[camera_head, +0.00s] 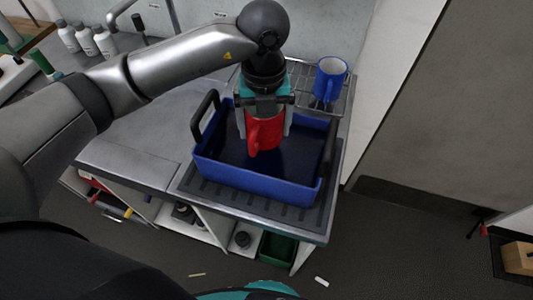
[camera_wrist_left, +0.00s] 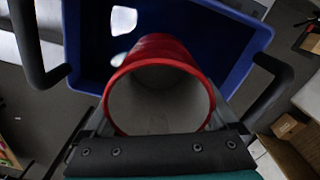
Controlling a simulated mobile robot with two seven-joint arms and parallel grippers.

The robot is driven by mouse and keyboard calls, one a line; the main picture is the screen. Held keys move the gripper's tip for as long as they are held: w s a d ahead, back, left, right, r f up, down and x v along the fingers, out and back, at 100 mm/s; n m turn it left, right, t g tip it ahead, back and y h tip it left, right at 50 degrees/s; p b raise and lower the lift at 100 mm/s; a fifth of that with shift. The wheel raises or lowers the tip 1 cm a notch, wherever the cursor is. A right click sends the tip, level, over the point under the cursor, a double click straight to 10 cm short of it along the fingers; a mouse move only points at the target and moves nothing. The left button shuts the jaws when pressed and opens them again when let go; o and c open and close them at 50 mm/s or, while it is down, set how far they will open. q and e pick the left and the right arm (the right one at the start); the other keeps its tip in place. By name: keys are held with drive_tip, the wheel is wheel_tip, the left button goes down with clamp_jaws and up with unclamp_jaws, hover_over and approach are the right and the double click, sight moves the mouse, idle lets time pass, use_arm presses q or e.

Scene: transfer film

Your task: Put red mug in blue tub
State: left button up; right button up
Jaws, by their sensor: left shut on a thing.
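The red mug (camera_head: 264,131) is held upright in my left gripper (camera_head: 265,125), whose fingers are shut on its sides. In the head view, the mug shows over the inside of the blue tub (camera_head: 255,183). The tub stands on the counter and has dark handles at its ends. In the left wrist view, the red mug (camera_wrist_left: 160,85) shows its open mouth and red rim, with the blue tub (camera_wrist_left: 225,38) behind it. Whether the mug touches the tub floor cannot be told. My right gripper is not in view.
A blue mug (camera_head: 329,80) stands on a wire rack (camera_head: 300,75) behind the tub. Several white bottles (camera_head: 85,40) stand at the back left. The counter (camera_head: 140,150) left of the tub is clear. Shelves with items lie below the counter.

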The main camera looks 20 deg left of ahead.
use_arm(q)
wheel_tip(320, 180, down, 10)
drive_tip(key=shift+d+f, duration=0.1)
drive_tip(key=shift+f, duration=0.15)
drive_tip(key=shift+b, duration=0.3)
drive_tip(key=shift+f, duration=0.15)
drive_tip(key=o, duration=1.4)
wheel_tip(320, 180, up, 12)
drive_tip(key=shift+r, duration=0.2)
